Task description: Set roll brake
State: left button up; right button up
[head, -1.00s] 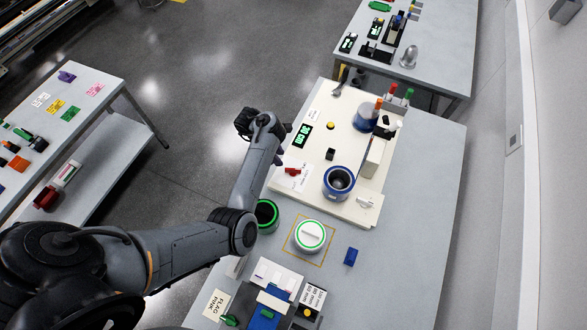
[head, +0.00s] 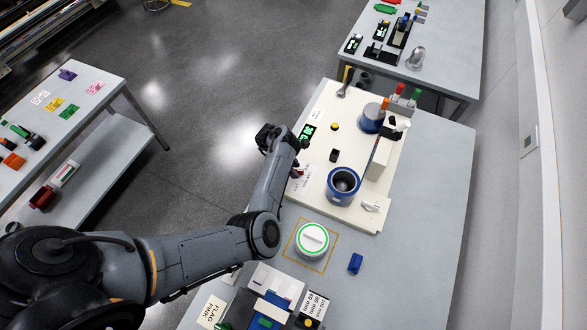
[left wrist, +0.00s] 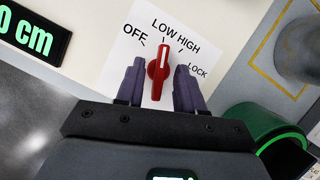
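The red roll-brake knob (left wrist: 158,72) sits on a white dial card (left wrist: 120,50) marked OFF, LOW, HIGH and LOCK. Its pointer end faces up, near LOW and short of HIGH. My left gripper (left wrist: 158,80) is open, with one purple finger on each side of the knob. Gaps show between the knob and both fingers. In the head view my left gripper (head: 299,160) is over the left edge of the cream machine panel (head: 318,190); my forearm hides much of the knob there. My right gripper is not in view.
A blue-rimmed cup (head: 343,186) and an upright cream block (head: 380,158) stand on the panel. A green-ringed white round piece (head: 312,240) sits inside a yellow outline on the table. Bare table lies along the right.

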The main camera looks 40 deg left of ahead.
pick_arm(q)
grip_shut()
